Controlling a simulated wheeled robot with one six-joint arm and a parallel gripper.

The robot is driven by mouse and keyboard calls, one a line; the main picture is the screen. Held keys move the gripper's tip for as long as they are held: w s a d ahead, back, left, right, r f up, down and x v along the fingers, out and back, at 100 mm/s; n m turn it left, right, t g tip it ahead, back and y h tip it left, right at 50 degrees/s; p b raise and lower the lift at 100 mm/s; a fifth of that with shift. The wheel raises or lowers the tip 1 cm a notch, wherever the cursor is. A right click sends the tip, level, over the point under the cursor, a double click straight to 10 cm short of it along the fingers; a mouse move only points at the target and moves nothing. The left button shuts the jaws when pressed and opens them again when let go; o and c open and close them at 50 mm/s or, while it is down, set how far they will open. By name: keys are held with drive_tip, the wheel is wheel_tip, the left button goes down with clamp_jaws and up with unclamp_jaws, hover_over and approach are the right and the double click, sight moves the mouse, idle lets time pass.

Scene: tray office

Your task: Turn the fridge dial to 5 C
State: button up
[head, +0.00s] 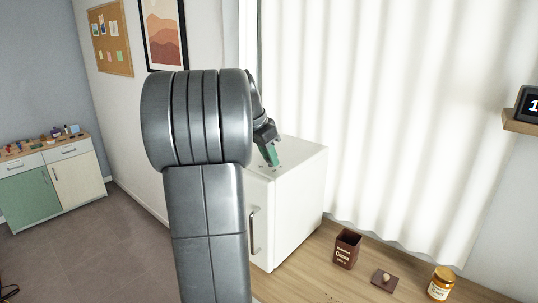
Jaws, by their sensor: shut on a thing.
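The white fridge (290,215) stands on the wooden counter, right of my arm, with a grey vertical handle (253,232) on its front. My gripper (272,160), with green fingers, points down at the fridge's top (300,154). Its fingers are shut on the fridge dial, which they hide. Small marks show on the top beside the fingertips, but they are too small to read. The dial's setting cannot be told. My arm's large grey links cover the middle of the head view and part of the fridge's left side.
A brown cocoa box (346,249), a small brown lid with a knob (384,280) and a honey jar (441,283) stand on the wooden counter (318,276). A white curtain (410,120) hangs behind. A dark clock (530,104) sits on a wall shelf.

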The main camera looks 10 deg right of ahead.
drive_tip(key=o, duration=1)
drive_tip(key=v, duration=1.3)
drive_tip(key=shift+a+r, duration=0.1)
drive_tip(key=shift+r, duration=0.3)
drive_tip(key=x, duration=1.3)
drive_tip(key=shift+f, duration=0.4)
drive_tip(key=shift+r, duration=0.1)
